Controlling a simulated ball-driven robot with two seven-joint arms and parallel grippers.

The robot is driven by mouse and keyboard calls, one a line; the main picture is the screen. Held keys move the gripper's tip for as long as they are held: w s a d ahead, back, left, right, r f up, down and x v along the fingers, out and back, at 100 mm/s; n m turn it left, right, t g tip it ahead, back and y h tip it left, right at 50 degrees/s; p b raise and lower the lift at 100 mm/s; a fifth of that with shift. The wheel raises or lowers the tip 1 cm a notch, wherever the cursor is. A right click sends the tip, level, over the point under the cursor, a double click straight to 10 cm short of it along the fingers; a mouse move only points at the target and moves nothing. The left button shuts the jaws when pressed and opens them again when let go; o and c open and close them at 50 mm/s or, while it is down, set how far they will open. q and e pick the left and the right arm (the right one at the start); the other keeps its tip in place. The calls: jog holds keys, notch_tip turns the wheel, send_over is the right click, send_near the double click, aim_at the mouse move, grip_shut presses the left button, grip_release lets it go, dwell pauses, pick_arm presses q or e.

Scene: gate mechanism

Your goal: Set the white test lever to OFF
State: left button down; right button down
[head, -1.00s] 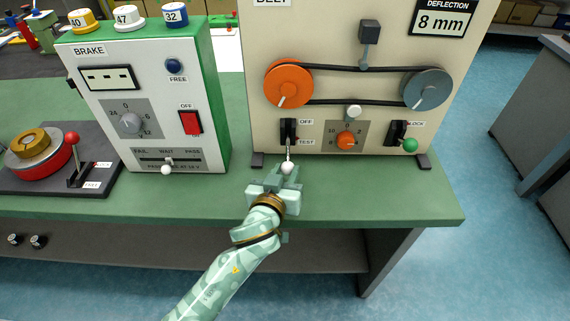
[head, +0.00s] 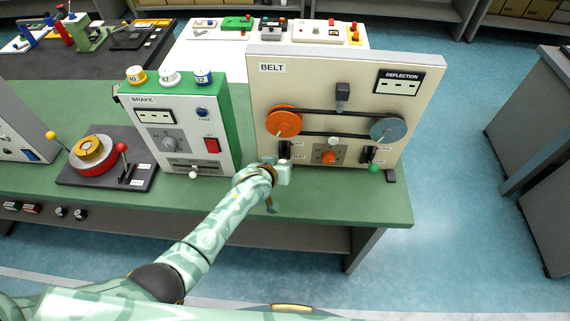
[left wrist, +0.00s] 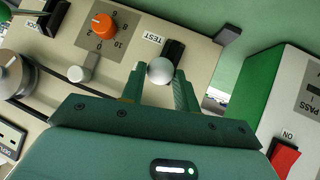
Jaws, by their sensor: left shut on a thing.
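The white test lever's round knob (left wrist: 160,70) sits between the two fingers of my left gripper (left wrist: 159,92), which is shut on it. Part of its black slot (left wrist: 174,50) and the TEST label (left wrist: 153,38) show beyond the knob in the left wrist view; the OFF label is hidden there. In the head view my left gripper (head: 283,165) is at the lower left of the cream BELT panel (head: 345,75) and hides the knob, so the lever's exact tilt is unclear. The DEFLECTION display (head: 398,87) shows dashes. My right gripper is not in view.
The BRAKE box (head: 190,105) stands close left of the panel, with a white-knobbed slider (head: 193,174) low on its front. An orange dial (head: 328,157) and a green-knobbed lock lever (head: 374,168) are to the right. The green table edge (head: 345,215) is in front.

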pick_arm(q)
jog(key=shift+w+r, duration=0.4)
jog(key=shift+r, duration=0.3)
jog(key=shift+w+r+p, duration=0.15)
jog(key=shift+p, duration=0.2)
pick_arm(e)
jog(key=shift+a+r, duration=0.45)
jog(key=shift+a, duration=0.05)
pick_arm(q)
jog(key=c, duration=1.1)
grip_release()
jog(key=shift+o, duration=0.2)
jog(key=shift+f, duration=0.25)
jog(key=shift+s+r, duration=0.1)
jog(key=shift+s, duration=0.1)
jog(key=p+v, duration=0.4)
jog(key=v, duration=1.1)
jog(key=shift+s+a+r+p, duration=0.15)
jog(key=shift+s+a+p, duration=0.05)
jog(key=shift+s+p, duration=0.2)
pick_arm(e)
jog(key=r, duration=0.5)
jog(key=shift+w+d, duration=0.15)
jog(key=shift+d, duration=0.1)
